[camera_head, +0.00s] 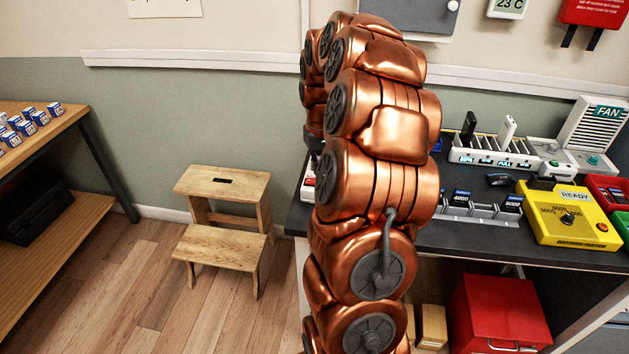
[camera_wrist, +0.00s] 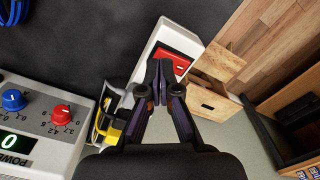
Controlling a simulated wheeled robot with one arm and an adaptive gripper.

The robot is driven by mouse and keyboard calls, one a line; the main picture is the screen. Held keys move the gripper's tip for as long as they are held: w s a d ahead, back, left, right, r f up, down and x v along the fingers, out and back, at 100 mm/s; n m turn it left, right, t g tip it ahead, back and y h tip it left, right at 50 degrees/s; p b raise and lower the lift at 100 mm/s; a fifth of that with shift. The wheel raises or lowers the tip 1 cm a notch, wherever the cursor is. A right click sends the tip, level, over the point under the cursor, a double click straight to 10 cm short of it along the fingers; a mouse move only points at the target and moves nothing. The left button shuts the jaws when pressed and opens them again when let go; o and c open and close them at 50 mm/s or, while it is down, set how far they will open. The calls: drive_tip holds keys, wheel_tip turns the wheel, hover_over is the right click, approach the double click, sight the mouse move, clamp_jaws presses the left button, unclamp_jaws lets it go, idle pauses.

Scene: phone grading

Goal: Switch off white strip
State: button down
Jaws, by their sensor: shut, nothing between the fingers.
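The white strip (camera_wrist: 158,35) lies on the dark bench top in the wrist view, near the bench edge. A red rocker switch (camera_wrist: 183,66) is set in it, partly covered by my fingers. In the head view a bit of white and red (camera_head: 308,182) shows left of my arm and may be the same strip. My gripper (camera_wrist: 159,82) is shut and empty, its tips in front of the switch in the wrist view. I cannot tell whether the tips touch it. My gripper is hidden behind my copper arm in the head view.
A power unit (camera_wrist: 40,125) with blue and red knobs stands left of my gripper, with a yellow item (camera_wrist: 112,130) beside it. A wooden step stool (camera_head: 219,208) stands on the floor. A yellow tester (camera_head: 566,222) and a charger rack (camera_head: 490,152) occupy the bench's right.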

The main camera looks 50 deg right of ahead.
drive_tip(key=shift+f+b, duration=0.55)
drive_tip(key=shift+f, duration=0.5)
drive_tip(key=shift+r, duration=0.1)
drive_tip(key=shift+r+p, duration=0.75)
drive_tip(key=shift+r, duration=2.65)
